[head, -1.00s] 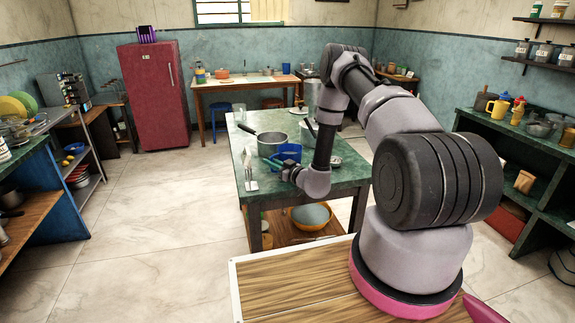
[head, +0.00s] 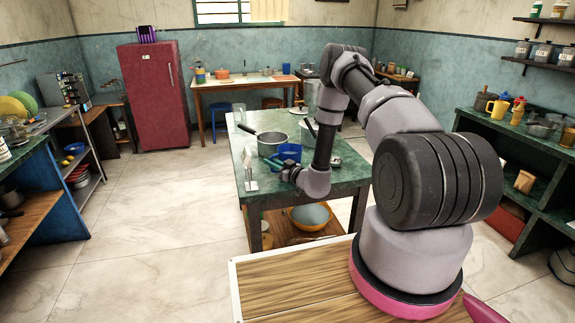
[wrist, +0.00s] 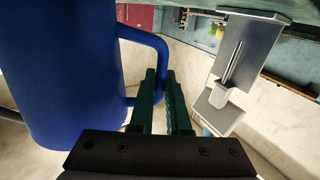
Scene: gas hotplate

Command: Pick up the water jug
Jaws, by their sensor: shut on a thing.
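The water jug is blue, with a loop handle. In the head view the jug (head: 289,151) is at the green worktop (head: 240,150), beside a metal pot (head: 270,147) and partly hidden by my wrist. In the wrist view the jug (wrist: 62,75) fills the left side, with its handle (wrist: 150,40) toward my fingers. My gripper (wrist: 163,85) has dark green fingers close together, shut on the jug's handle. The exact contact is partly hidden by the fingers. I cannot tell whether the jug's base touches the worktop.
A grey metal utensil (wrist: 247,55) stands to the right of my fingers in the wrist view. An orange bowl (head: 310,216) sits on the shelf below the worktop. A red fridge (head: 155,95) stands at the back left. The floor left of the worktop is clear.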

